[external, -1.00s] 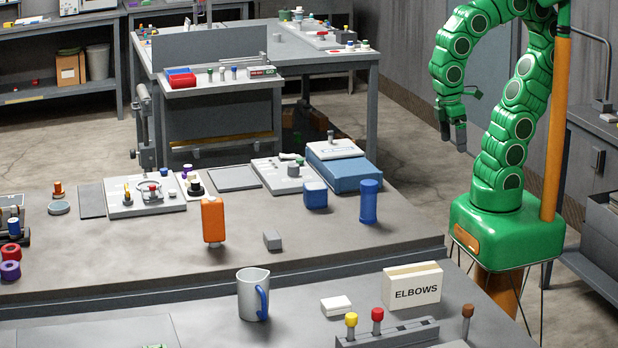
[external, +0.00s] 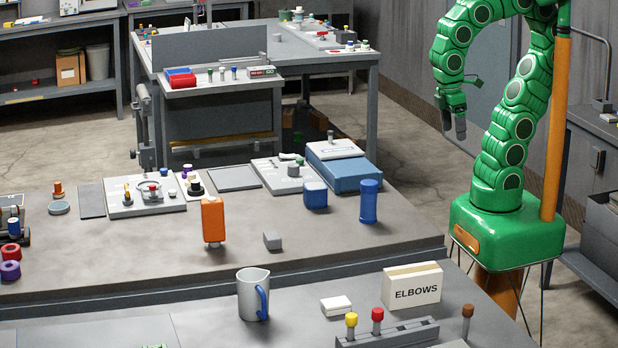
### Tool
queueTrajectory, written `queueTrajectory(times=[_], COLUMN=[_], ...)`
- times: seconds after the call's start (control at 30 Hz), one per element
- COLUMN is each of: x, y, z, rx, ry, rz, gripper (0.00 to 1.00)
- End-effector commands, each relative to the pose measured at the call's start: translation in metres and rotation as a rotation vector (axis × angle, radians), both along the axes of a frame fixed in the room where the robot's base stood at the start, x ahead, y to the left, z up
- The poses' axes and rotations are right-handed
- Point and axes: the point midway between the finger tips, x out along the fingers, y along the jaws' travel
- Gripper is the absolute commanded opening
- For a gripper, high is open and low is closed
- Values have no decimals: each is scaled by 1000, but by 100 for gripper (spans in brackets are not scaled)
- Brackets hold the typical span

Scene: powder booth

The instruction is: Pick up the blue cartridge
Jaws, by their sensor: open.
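A blue cylindrical cartridge (external: 368,202) stands upright near the right end of the grey bench. A shorter blue block-shaped item (external: 315,195) stands just left of it. My gripper (external: 453,128) hangs from the green arm, up and to the right of the cartridge, well apart from it. Its fingers point down, and it is open with nothing between them.
A blue box with a pale top (external: 344,170) lies behind the cartridge. On the front bench are a mug (external: 253,295) and an ELBOWS box (external: 412,287). Bare bench surrounds the cartridge's front.

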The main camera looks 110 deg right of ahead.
Motion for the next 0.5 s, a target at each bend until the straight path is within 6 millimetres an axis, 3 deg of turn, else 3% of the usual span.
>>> queueTrajectory(times=[0.1, 0.5], x=[0, 40], y=[0, 29], z=[20, 19], rx=[-1, 228], ry=[-7, -7], rz=[-1, 321], gripper=[80, 80])
